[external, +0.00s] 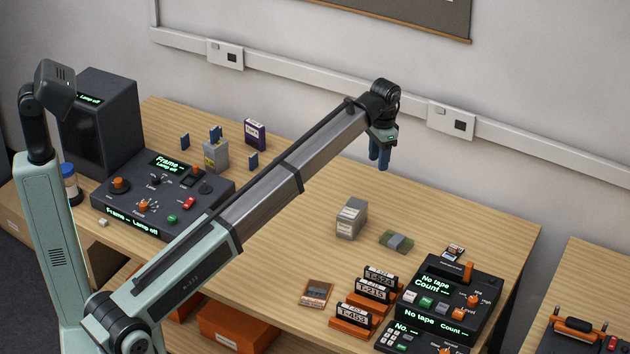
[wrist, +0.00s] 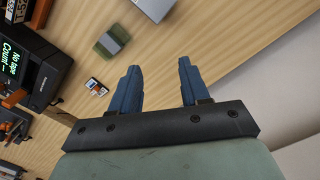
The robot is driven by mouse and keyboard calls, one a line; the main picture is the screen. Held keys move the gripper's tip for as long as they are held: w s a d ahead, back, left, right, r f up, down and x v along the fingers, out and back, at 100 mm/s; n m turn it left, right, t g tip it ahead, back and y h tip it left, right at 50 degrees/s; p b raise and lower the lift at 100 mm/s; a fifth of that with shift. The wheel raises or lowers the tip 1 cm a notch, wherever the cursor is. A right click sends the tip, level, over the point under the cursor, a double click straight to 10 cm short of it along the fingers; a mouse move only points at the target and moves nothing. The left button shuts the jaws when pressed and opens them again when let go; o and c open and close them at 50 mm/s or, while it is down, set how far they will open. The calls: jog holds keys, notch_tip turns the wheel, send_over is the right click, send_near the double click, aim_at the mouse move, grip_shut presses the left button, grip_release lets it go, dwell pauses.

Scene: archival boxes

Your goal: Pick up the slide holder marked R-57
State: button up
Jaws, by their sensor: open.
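No marking R-57 can be read in either view, so I cannot tell which thing is the slide holder. Two small flat pieces with pale and dark faces (external: 453,252) lie behind the tape console. They also show in the wrist view (wrist: 96,86), left of my fingers. Black labelled holders (external: 380,276) stand in orange stands at the front; the readable labels begin with T. My gripper (external: 379,158) hangs high over the back of the table, pointing down. In the wrist view its blue fingers (wrist: 159,80) are apart with nothing between them.
A grey box (external: 351,218) and a green-grey block (external: 396,240) lie mid-table. The tape console (external: 460,290) stands at the right, the lamp console (external: 160,190) at the left. A purple box (external: 255,134) stands at the back left. The table between is largely clear.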

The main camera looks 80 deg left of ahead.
aim_at(454, 247)
jog(key=w+d+f+m, duration=0.2)
jog(key=w+d, duration=0.4)
jog(key=d, duration=0.5)
jog(key=w+d+f+m, duration=0.2)
jog(key=w+d, duration=0.4)
jog(key=d, duration=0.4)
jog(key=w+f+m, duration=0.1)
jog(key=f+m, duration=0.1)
jog(key=f, duration=0.2)
jog(key=w+f+m, duration=0.1)
jog(key=f+m, duration=0.2)
jog(key=f, duration=0.2)
jog(key=w+f+m, duration=0.2)
jog(key=f+m, duration=0.1)
jog(key=f, duration=0.2)
jog(key=shift+w+d+f+t, duration=0.1)
jog(key=shift+d+f+t, duration=0.1)
jog(key=shift+t, duration=0.1)
jog(key=shift+r, duration=0.1)
grip_shut()
